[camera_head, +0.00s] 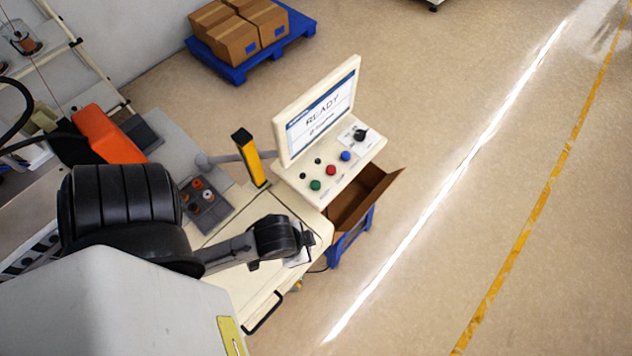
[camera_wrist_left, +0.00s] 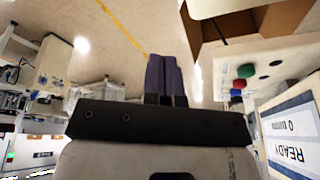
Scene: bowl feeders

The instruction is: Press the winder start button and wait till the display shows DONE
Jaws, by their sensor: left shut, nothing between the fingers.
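The winder's control panel (camera_head: 325,170) is cream, with a tilted display (camera_head: 322,110) that reads READY. Below the display are a green button (camera_head: 316,185), a red button (camera_head: 331,170), a blue button (camera_head: 345,156), small black buttons and a black knob (camera_head: 360,134). My left gripper (camera_head: 299,253) is in front of the panel, apart from the buttons; its fingers are mostly hidden by my wrist. In the left wrist view the gripper (camera_wrist_left: 167,80) is shut and empty, with the green button (camera_wrist_left: 238,83) and the READY display (camera_wrist_left: 290,150) to its right. My right gripper is not in view.
A yellow-and-black post (camera_head: 253,158) stands left of the panel. A grey tray (camera_head: 215,205) with several spools lies to the left. Boxes on a blue pallet (camera_head: 270,57) stand farther back. The floor at right is clear.

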